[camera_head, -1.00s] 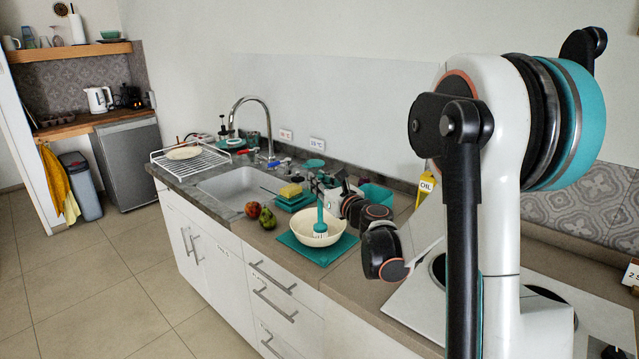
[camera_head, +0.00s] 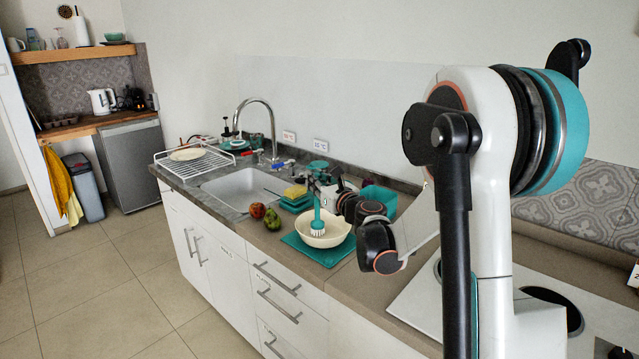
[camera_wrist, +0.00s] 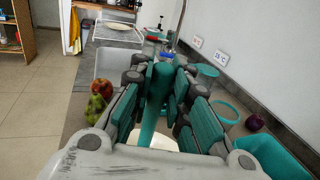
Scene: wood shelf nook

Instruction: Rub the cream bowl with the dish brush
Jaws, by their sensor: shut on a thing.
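The cream bowl (camera_head: 336,238) sits on a teal mat (camera_head: 322,256) on the counter. The dish brush (camera_head: 317,212) is teal with white bristles and stands roughly upright, head down, inside the bowl, left of its middle. The bristles seem to be at the bowl's inner surface, but I cannot tell contact for sure. My gripper (camera_head: 318,184) is above the bowl and shut on the brush handle. In the wrist view the handle (camera_wrist: 151,110) is between the fingers, and only a pale piece of the bowl shows below; the bristles are hidden.
A red fruit (camera_head: 257,210) and a green fruit (camera_head: 272,219) lie left of the bowl. A yellow sponge (camera_head: 295,191) on teal pieces is behind it. The sink (camera_head: 240,188) and dish rack (camera_head: 192,163) are farther left. A teal container (camera_wrist: 274,156) stands at right.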

